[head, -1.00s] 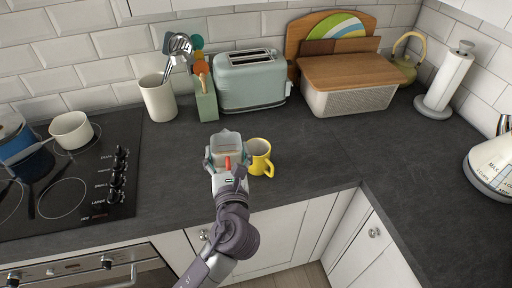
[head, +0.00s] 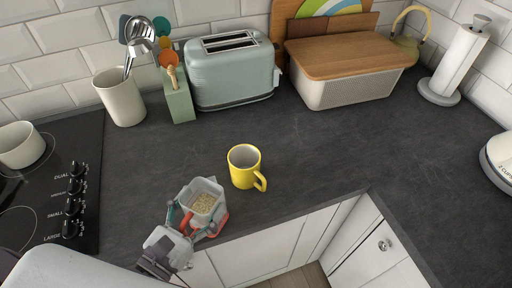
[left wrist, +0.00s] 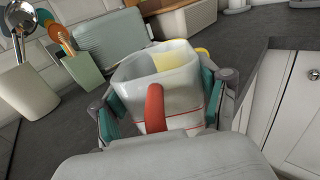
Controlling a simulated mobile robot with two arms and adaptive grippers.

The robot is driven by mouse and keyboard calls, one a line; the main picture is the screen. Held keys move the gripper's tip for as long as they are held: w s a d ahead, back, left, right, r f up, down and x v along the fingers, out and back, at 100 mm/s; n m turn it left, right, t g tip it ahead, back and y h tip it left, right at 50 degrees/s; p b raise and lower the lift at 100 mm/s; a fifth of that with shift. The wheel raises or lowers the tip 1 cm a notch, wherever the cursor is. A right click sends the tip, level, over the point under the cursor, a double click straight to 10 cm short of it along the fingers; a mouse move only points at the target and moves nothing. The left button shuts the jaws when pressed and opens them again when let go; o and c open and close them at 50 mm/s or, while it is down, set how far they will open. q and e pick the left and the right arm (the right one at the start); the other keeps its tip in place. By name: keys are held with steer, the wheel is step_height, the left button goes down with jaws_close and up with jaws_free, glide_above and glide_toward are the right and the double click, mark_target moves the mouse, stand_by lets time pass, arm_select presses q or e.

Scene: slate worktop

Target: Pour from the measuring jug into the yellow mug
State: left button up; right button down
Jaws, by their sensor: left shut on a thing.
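The measuring jug (head: 207,190) is a translucent vessel with a red handle and a pale grainy filling. My left gripper (head: 196,212) is shut on it near the worktop's front edge, and the jug looks about upright. In the left wrist view the jug (left wrist: 160,77) sits between the teal finger pads of my left gripper (left wrist: 160,105), its red handle facing the camera. The yellow mug (head: 246,172) stands upright on the worktop, right of the jug and a little farther back, its handle to the front right. In the left wrist view the mug is mostly hidden behind the jug. My right gripper is not in view.
A toaster (head: 234,75), a utensil crock (head: 121,98), a green utensil holder (head: 178,100) and a wooden-lidded bin (head: 345,85) line the back. The hob (head: 50,190) is at the left. The worktop (head: 330,145) right of the mug is clear.

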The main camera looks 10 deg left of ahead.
mark_target(213, 184)
arm_select(q)
steer(key=shift+s+d+m+h, duration=0.15)
steer(key=shift+m+h, duration=0.25)
steer(key=shift+h, duration=0.2)
steer(key=shift+r, duration=0.15)
steer(key=shift+r+g, duration=0.1)
steer(key=shift+g, duration=0.2)
steer(key=p, duration=0.2)
steer(key=w+r+g+p, duration=0.1)
steer(key=p, duration=0.1)
steer(key=shift+w+d+r+g+y, duration=0.1)
steer(key=shift+w+d+g+y, duration=0.2)
steer(key=w+g+p, duration=0.1)
steer(key=g+p, duration=0.1)
steer(key=p, duration=0.1)
steer(key=w+r+g+p, duration=0.1)
steer(key=shift+w+d+y+p, duration=0.35)
steer(key=shift+d+y+p, duration=0.05)
steer(key=shift+w+d+r+g+y+p, duration=0.2)
steer(key=shift+w+r+g+y+p, duration=0.1)
steer(key=shift+w+g+p, duration=0.5)
steer(key=shift+w+d+r+g+y+p, duration=0.25)
steer(key=shift+w+g+p, duration=0.2)
steer(key=shift+g+p, duration=0.5)
steer(key=shift+w+d+r+g+y+p, duration=0.15)
steer(key=shift+w+r+g+y+p, duration=0.15)
steer(key=shift+w+g+p, duration=0.55)
